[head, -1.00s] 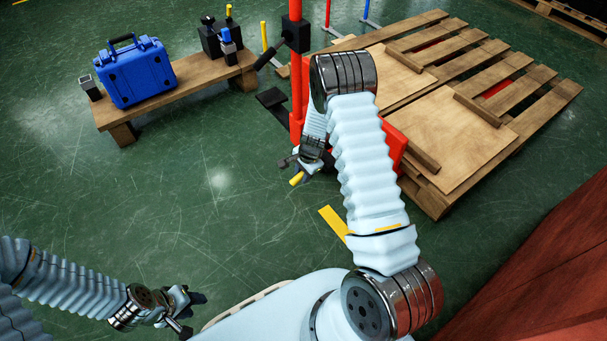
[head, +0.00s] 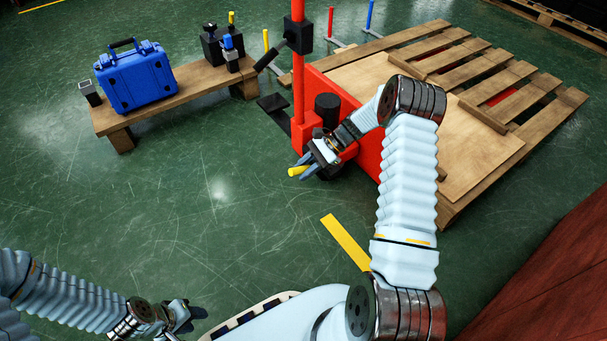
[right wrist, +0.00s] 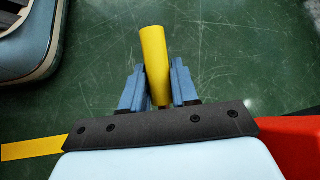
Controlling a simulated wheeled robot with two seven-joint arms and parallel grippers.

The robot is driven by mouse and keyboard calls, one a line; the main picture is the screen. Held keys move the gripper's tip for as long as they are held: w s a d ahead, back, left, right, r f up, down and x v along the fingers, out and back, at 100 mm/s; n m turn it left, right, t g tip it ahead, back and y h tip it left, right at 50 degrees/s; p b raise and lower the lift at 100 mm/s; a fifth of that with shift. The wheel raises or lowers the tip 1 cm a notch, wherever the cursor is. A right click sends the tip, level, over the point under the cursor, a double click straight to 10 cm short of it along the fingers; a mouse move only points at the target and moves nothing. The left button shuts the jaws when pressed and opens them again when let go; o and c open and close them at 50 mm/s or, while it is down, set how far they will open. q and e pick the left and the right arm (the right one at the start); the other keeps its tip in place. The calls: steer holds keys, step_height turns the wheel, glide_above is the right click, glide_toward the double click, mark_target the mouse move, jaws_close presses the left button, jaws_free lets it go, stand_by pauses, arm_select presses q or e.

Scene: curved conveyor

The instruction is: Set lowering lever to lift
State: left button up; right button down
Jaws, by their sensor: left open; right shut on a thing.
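The red pallet jack (head: 367,140) stands at the near end of the wooden pallet, with its upright red handle post (head: 298,80) rising at the left. My right gripper (head: 308,169) is low in front of the jack. Its blue fingers are shut on a yellow cylindrical lever grip (head: 297,171). In the right wrist view the yellow lever grip (right wrist: 154,58) stands between the two fingers (right wrist: 157,90), its free end slightly tilted. The lever's base is hidden behind the gripper. My left gripper (head: 193,318) is open and empty at the lower left, far from the jack.
A wooden bench (head: 185,90) at the upper left holds a blue case (head: 136,78) and small black devices (head: 222,45). The wooden pallet (head: 480,165) lies behind the jack. A yellow floor stripe (head: 345,241) lies in front. The green floor at centre left is clear.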

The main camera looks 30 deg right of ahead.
steer(key=shift+d+r+y, duration=0.25)
steer(key=shift+r+y, duration=0.15)
steer(key=shift+y, duration=0.5)
steer(key=c, duration=0.9)
jaws_free()
steer(key=v, duration=1.3)
steer(key=shift+d+r+p, duration=0.25)
steer(key=shift+d+p, duration=0.1)
steer(key=shift+s, duration=0.1)
